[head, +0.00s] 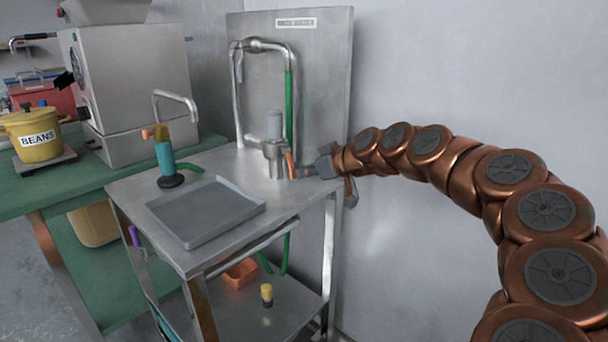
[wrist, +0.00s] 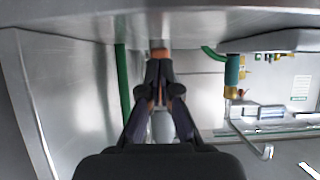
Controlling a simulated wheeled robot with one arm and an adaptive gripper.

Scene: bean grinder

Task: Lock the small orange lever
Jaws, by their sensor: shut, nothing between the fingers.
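The small orange lever (head: 291,163) sits on the right side of a metal cylinder fitting (head: 275,158) on the steel table. My gripper (head: 303,172) is right beside the lever, coming from the right. In the wrist view the shut fingertips (wrist: 158,68) overlap the orange lever (wrist: 160,54), which shows just beyond them. The fingers hold nothing. I cannot tell whether the fingertips touch the lever. The fingers hide part of the lever and the fitting behind it.
A green hose (head: 289,105) and bent metal pipe (head: 262,45) rise behind the fitting against a steel back panel (head: 325,70). A grey tray (head: 205,211) and a teal-and-black tool (head: 165,160) stand to the left. The wall is close behind my arm.

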